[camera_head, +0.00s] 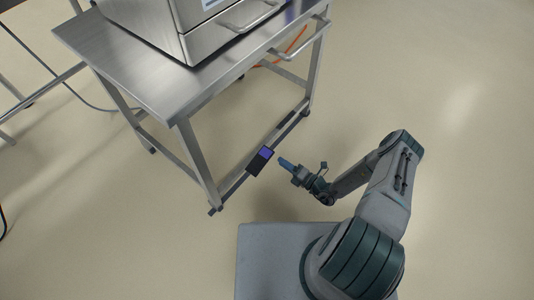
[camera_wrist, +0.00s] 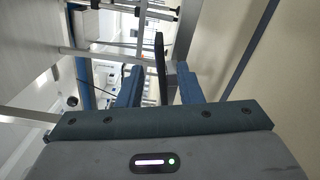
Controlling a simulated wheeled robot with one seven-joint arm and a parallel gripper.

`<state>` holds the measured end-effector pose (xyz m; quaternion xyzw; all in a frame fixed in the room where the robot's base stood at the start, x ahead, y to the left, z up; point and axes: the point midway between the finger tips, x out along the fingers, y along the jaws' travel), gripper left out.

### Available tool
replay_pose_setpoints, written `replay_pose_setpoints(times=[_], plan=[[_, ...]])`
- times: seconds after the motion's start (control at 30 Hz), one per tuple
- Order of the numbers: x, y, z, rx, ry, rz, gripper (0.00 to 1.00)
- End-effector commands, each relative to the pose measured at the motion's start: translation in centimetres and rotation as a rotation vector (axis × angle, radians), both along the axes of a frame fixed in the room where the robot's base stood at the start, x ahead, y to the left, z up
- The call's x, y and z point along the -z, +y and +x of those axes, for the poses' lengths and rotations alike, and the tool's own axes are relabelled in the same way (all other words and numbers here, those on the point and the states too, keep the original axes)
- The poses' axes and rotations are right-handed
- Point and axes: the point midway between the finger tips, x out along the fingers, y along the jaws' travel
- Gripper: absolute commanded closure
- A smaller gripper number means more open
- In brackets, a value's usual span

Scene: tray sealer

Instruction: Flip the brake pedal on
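A small black pedal (camera_head: 260,161) with a blue-purple face is mounted on the low front rail of the steel table; I take it to be the brake pedal. It looks tilted, and whether it is on or off I cannot tell. My gripper (camera_head: 285,163) is just right of it at low height, pointing at it, with a small gap in the head view. In the wrist view my gripper (camera_wrist: 160,82) has its blue fingers apart. A dark upright plate, probably the pedal (camera_wrist: 161,62) seen edge-on, shows between and beyond the fingers. Contact is not visible.
The steel table (camera_head: 130,80) carries a steel machine (camera_head: 190,25) at its back. Its low rail (camera_head: 235,183) and legs stand close to my gripper. An orange cable (camera_head: 295,42) runs under the table. The floor (camera_head: 460,110) to the right is clear.

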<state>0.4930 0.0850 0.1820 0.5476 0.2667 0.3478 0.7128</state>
Motion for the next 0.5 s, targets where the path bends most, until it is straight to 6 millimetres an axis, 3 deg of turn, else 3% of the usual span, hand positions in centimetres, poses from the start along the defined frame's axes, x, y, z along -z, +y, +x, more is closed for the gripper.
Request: replay_pose_setpoints(times=[0.2, 0.5], plan=[[0.3, 3.8, 2.9, -0.003, -0.002, -0.001, 0.67], [0.1, 6.7, 5.2, -0.002, -0.001, -0.002, 0.67]])
